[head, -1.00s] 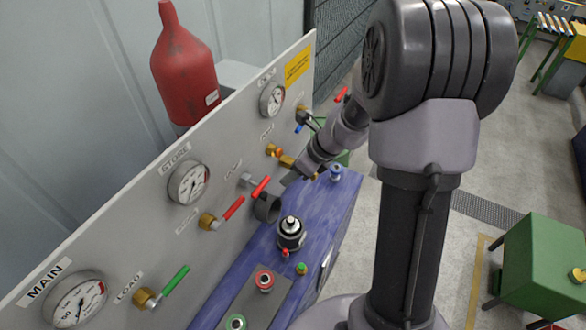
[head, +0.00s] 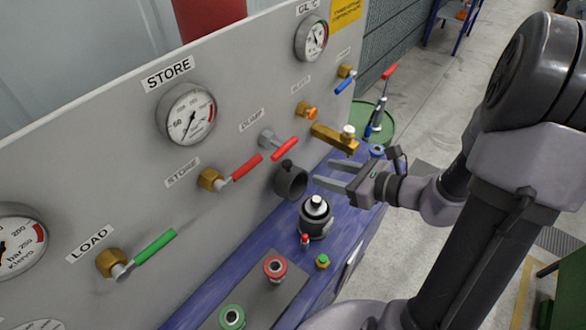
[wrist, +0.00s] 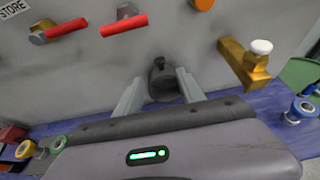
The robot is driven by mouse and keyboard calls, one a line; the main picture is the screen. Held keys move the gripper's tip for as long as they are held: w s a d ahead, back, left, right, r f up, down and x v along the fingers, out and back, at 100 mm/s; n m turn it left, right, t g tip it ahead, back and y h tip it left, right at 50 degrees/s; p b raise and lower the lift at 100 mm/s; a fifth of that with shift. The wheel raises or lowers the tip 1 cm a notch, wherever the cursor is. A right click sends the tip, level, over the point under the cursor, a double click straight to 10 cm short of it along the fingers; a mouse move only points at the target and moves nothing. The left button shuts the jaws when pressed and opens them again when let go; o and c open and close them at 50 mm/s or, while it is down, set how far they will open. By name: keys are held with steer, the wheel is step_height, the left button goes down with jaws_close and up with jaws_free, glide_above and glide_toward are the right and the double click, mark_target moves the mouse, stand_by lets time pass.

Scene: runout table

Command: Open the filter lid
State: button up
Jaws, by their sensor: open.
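A dark round housing (head: 291,181) with a small knob on top sticks out of the grey panel, low above the blue bench. It may carry the filter lid; no label on it is readable. It also shows in the wrist view (wrist: 163,82), between and beyond my two fingers. My gripper (head: 327,174) is open and empty, pointing at the panel just right of the housing in the head view. The fingers appear apart from it. A black canister with a silver cap (head: 316,215) stands upright on the bench below.
Red-handled valves (head: 240,172) and a brass block (head: 334,138) with a white knob project from the panel near my gripper. A red-topped fitting (head: 275,267) and a green-topped one (head: 232,317) stand on the bench. Free floor lies to the right.

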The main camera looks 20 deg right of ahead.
mark_target(291, 164)
steer(key=b+x, duration=0.1)
steer(key=x, duration=1.1)
steer(key=shift+c, duration=0.5)
jaws_close()
steer(key=shift+f+b, duration=0.1)
steer(key=shift+b, duration=0.2)
